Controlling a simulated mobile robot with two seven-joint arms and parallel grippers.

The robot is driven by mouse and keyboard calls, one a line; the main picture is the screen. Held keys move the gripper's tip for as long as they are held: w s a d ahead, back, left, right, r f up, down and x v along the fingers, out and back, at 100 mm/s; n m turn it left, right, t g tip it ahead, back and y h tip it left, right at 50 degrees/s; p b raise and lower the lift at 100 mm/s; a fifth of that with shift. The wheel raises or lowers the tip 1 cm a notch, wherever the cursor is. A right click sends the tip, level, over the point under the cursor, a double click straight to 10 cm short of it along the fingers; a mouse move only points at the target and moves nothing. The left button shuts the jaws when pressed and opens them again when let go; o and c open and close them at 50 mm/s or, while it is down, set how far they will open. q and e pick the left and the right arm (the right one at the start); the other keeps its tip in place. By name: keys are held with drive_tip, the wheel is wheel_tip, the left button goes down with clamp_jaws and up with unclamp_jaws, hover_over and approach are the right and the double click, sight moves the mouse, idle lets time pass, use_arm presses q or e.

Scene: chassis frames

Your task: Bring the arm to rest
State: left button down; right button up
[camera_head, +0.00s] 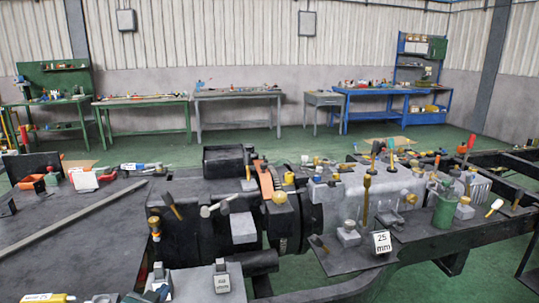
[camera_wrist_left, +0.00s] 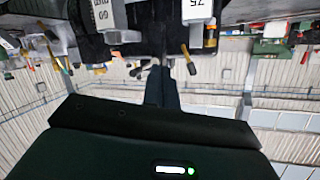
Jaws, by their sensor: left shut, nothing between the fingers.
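My left gripper (camera_wrist_left: 163,72) shows in the left wrist view as dark fingers reaching up from the wide black hand. The fingers are together with nothing between them. Grey labelled blocks (camera_wrist_left: 113,22) hang in view above the fingers, apart from them as far as I can tell. I cannot make out the left gripper clearly in the head view among the dark parts. My right gripper is in neither view.
A black chassis frame with a grey gearbox (camera_head: 350,192) fills the foreground, covered with several tools and blocks. A dark tabletop (camera_head: 70,235) lies at left with a long bar (camera_head: 75,220). Workbenches (camera_head: 237,95) line the far wall. Green floor (camera_head: 300,148) between is mostly open.

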use_arm(q)
drive_tip(key=s+d+f+g+h, duration=0.1)
drive_tip(key=s+d+f, duration=0.2)
drive_tip(key=s, duration=0.6)
drive_tip(key=s+d+f+g, duration=0.1)
drive_tip(key=s+d+f, duration=0.2)
drive_tip(key=s, duration=0.6)
drive_tip(key=s+d+f+g+h, duration=0.1)
drive_tip(key=s+d+f, duration=0.3)
drive_tip(key=s, duration=0.5)
drive_tip(key=shift+s+d+n+g+h, duration=0.3)
drive_tip(key=shift+d+n+g, duration=0.15)
drive_tip(key=shift+d, duration=0.5)
